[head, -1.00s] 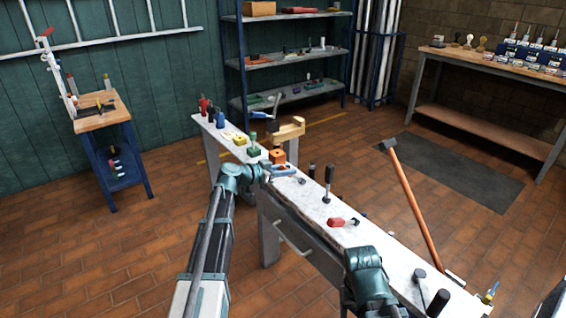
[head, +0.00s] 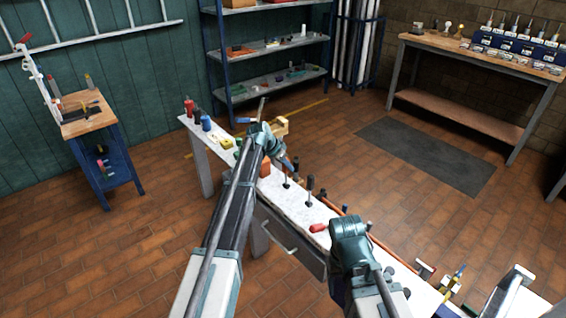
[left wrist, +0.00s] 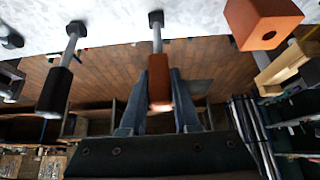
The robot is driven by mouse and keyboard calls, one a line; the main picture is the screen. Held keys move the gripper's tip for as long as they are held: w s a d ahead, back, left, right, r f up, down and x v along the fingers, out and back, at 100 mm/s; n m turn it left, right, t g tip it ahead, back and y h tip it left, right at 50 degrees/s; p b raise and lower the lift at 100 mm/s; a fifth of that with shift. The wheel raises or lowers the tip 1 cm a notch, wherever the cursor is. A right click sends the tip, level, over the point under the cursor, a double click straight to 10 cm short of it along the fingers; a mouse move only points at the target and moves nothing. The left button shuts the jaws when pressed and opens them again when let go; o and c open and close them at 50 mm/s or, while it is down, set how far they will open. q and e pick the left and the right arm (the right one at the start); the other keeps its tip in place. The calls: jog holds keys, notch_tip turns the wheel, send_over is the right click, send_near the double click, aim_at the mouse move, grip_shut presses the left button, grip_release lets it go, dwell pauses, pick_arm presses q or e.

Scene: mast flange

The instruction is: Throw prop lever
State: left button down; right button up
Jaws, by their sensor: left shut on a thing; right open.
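My left gripper (left wrist: 158,104) is shut on a lever with a reddish-brown handle (left wrist: 158,78). The lever's metal stem rises from a dark base on the pale bench top, with a finger on each side of the handle. In the head view, the left gripper (head: 290,164) is over the bench, partly hidden by its own arm. A lever with a black handle (left wrist: 56,92) stands beside the held one, apart from the fingers.
An orange block (left wrist: 262,22) sits on the bench near the held lever. A red handle (head: 318,228) is on the bench in front of my right arm. Bottles (head: 189,106) stand at the far left end. A shelf rack (head: 266,52) stands behind; floor in front is open.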

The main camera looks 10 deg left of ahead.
pick_arm(q)
jog(key=shift+w+d, duration=0.25)
dwell(0.4)
jog(key=c, duration=0.6)
grip_release()
jog(key=shift+c, duration=0.2)
jog(key=p+v, duration=1.2)
jog(key=v, duration=0.1)
jog(key=shift+r, duration=0.5)
jog(key=shift+d, duration=0.1)
